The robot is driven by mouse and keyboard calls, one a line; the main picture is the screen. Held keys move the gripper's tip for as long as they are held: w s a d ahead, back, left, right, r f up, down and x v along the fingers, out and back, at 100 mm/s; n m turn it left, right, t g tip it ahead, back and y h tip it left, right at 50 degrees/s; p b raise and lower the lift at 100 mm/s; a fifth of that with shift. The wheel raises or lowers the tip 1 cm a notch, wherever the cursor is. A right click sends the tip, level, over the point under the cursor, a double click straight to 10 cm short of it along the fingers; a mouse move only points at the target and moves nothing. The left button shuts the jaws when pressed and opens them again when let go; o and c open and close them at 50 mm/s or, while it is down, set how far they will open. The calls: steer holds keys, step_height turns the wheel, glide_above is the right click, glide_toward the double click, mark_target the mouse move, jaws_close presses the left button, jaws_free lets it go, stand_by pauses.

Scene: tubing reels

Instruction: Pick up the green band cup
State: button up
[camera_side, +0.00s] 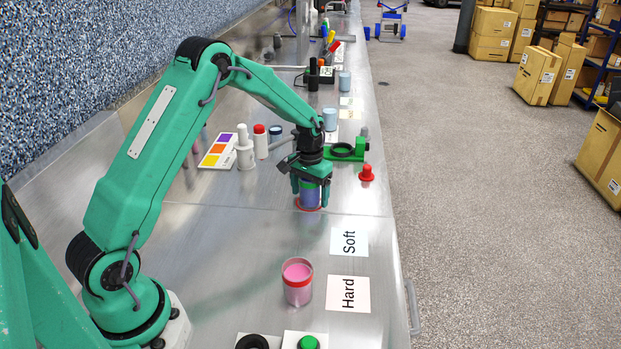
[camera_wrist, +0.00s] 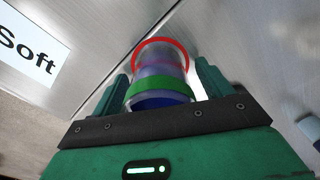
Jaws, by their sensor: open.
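The green band cup (camera_side: 309,196) is a clear cup with blue-purple contents, standing on the steel bench with a red ring around its lower end. In the wrist view the cup (camera_wrist: 160,78) shows its green band towards me and the red ring at its far end. My gripper (camera_side: 311,190) points down over the cup, with a finger on each side. In the wrist view my gripper (camera_wrist: 161,85) is open, the cup between its fingers. Whether either finger touches the cup I cannot tell. The cup's upper part is hidden by my gripper in the side view.
A pink cup with a red band (camera_side: 297,284) stands nearer the side camera, beside the Hard card (camera_side: 348,294). The Soft card (camera_side: 349,242) lies between.

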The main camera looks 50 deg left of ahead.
steer(key=c, duration=1.2)
steer(key=shift+r, duration=0.15)
steer(key=shift+r, duration=0.5)
step_height(320, 180, up, 3)
steer(key=shift+d+r, duration=0.15)
steer(key=s+d+r, duration=0.3)
steer(key=d+r, duration=0.3)
steer(key=d, duration=0.5)
steer(key=shift+s+r, duration=0.25)
steer(key=shift+a, duration=0.1)
